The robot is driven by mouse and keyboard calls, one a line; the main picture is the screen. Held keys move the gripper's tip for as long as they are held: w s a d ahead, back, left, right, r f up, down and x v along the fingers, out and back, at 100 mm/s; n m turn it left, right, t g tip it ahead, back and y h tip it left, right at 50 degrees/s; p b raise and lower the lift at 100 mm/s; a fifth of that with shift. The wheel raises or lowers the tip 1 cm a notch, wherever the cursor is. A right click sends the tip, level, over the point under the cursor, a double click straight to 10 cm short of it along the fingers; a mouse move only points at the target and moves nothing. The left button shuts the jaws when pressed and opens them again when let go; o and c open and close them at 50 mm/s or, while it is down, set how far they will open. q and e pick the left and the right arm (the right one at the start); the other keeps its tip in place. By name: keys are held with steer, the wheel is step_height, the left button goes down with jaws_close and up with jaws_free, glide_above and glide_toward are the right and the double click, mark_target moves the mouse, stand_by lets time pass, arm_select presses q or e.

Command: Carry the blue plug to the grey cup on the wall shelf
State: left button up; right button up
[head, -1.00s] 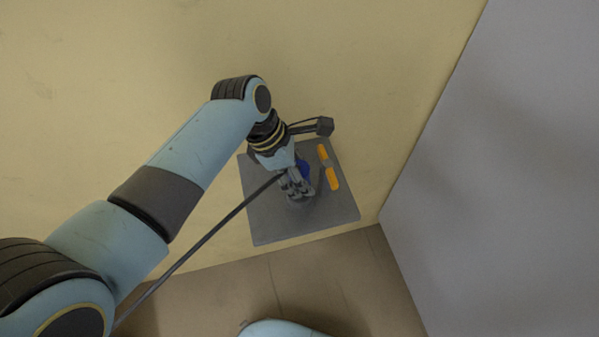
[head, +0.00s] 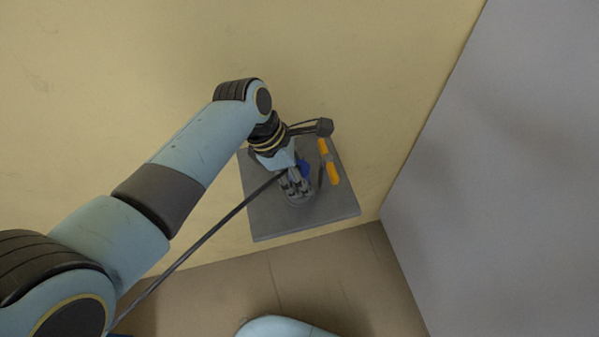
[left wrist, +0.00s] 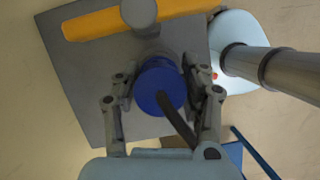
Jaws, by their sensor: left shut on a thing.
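The blue plug (left wrist: 160,86) is between the fingers of my left gripper (left wrist: 157,76), which is shut on it. A dark cable runs from the plug toward the lower right of the left wrist view. In the head view the left gripper (head: 296,188) is over the grey wall shelf (head: 270,222), and part of the plug (head: 305,169) shows beside the fingers. A round grey shape (head: 301,202), perhaps the grey cup, shows just below the fingertips. The fingers partly hide it, and I cannot tell whether the plug touches it. My right gripper is not in view.
An orange bar (head: 334,175) lies along the shelf's right side, crossed by a grey part. A grey rounded knob (left wrist: 138,12) shows over the bar in the left wrist view. A beige wall (head: 370,60) is behind the shelf, and a grey wall (head: 510,170) stands to the right.

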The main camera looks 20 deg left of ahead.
arm_select(q)
steer(key=shift+f+b, duration=0.3)
steer(key=shift+f, duration=0.35)
steer(key=o, duration=1.3)
steer(key=shift+c, duration=0.2)
steer(key=shift+r, duration=0.1)
steer(key=d+r+p+v, duration=0.1)
steer(key=p+v, duration=0.5)
steer(key=v, duration=1.2)
steer(key=shift+w+d+r, duration=0.15)
steer(key=shift+w+d, duration=0.15)
steer(key=shift+d, duration=0.25)
